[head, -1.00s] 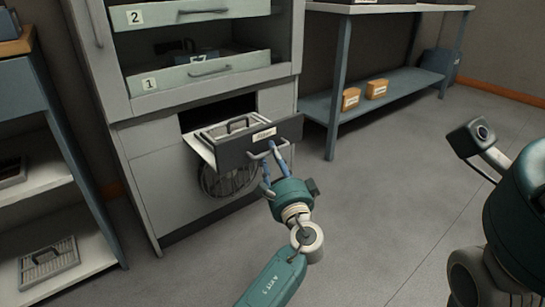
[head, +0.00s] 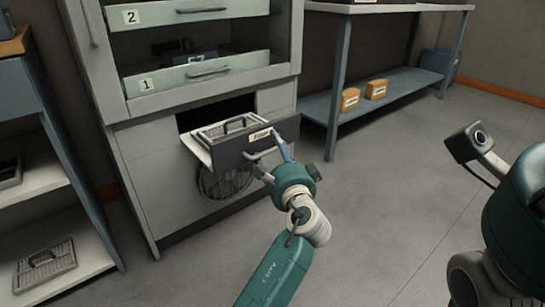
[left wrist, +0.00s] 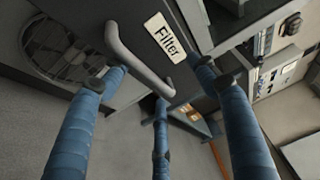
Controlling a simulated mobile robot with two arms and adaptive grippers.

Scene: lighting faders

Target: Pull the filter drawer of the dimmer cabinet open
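The filter drawer (head: 232,153) sticks out of the lower part of the grey dimmer cabinet (head: 167,190), with a dark opening behind it. A ribbed filter with a handle (head: 215,132) lies in it. My left gripper (head: 266,150) is in front of the drawer face. In the left wrist view, the drawer's grey bar handle (left wrist: 138,60) and "Filter" label (left wrist: 166,38) show. The blue fingers of my left gripper (left wrist: 162,85) are spread apart on either side of the bar, not closed on it. Whether any finger touches it is unclear. My right gripper is not in view.
Two numbered drawers, 1 (head: 205,72) and 2 (head: 190,11), sit above. A shelf unit at left holds another filter (head: 45,264). A blue shelf (head: 390,92) at right carries two orange boxes. The grey floor right of the cabinet is clear.

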